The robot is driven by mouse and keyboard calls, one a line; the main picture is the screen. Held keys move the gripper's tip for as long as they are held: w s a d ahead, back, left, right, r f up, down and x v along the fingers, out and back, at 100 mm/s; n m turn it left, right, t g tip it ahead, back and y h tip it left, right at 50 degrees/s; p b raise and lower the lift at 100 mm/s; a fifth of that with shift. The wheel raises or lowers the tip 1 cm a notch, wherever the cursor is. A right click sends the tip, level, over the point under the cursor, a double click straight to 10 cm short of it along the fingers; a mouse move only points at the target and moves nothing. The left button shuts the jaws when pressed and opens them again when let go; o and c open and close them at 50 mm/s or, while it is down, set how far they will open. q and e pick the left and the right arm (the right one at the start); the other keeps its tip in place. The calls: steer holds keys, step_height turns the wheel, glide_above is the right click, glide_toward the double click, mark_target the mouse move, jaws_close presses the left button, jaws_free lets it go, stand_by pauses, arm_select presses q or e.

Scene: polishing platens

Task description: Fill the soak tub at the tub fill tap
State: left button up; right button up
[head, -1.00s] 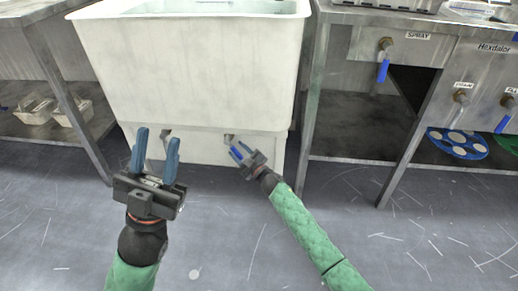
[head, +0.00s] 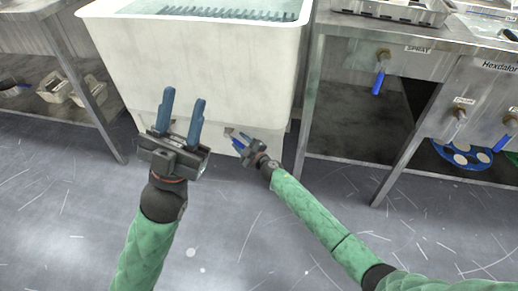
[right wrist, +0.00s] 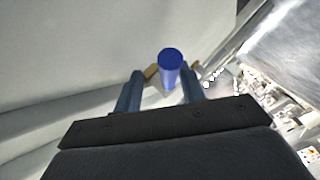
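A big pale tub (head: 205,65) stands ahead of me, with clear water (head: 220,12) and a dark toothed strip (head: 225,15) showing at its top. I cannot tell its name or exact water level. A blue tap handle (right wrist: 170,62) with a brass-coloured part behind it shows in the right wrist view. My right gripper (head: 238,142) is low at the tub's front; its fingers are apart, with the handle appearing between them and a gap on the left. My left gripper (head: 182,112) is open and empty in front of the tub. The tap body is mostly hidden in the head view.
Pale trays (head: 58,90) sit under the left bench. The floor in front is clear.

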steer(key=p+v, duration=0.1)
steer(key=v, duration=0.6)
steer(key=shift+s, duration=0.25)
steer(key=shift+d+f, duration=0.1)
steer(key=shift+f, duration=0.05)
